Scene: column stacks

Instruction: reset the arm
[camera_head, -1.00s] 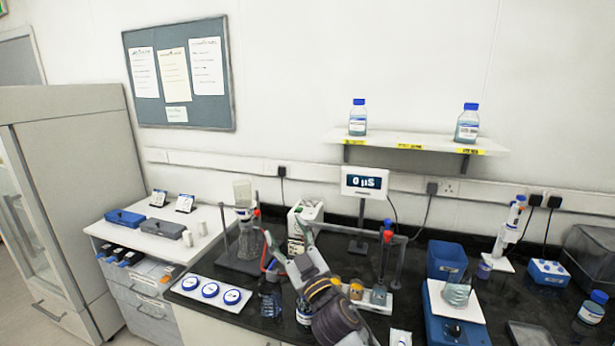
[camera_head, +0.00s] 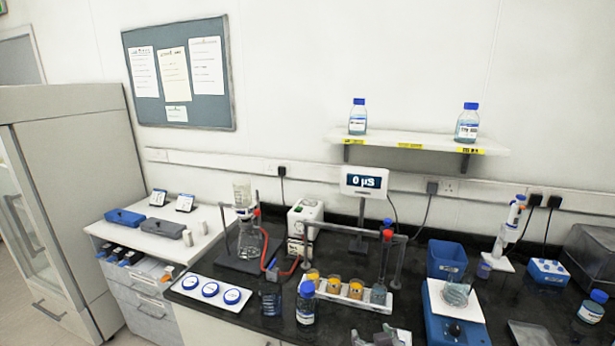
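The bench (camera_head: 345,335) has a black top with laboratory glassware and a display reading "0 µS" (camera_head: 365,182). A pale grey tip of what looks like my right gripper (camera_head: 380,338) shows at the bottom edge, just right of the middle. It is apart from the blue-capped bottle (camera_head: 306,305). Most of it is cut off by the frame, so whether its fingers are open is not clear. My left gripper is not in view. A flask (camera_head: 249,242) sits under an inverted bottle (camera_head: 243,192) on a stand, with red tubing (camera_head: 284,270) beside it.
Orange-filled jars (camera_head: 334,284) stand in a white rack (camera_head: 385,306). A small beaker (camera_head: 270,303) is left of the bottle. A white tray with blue-rimmed discs (camera_head: 210,290) lies at left.

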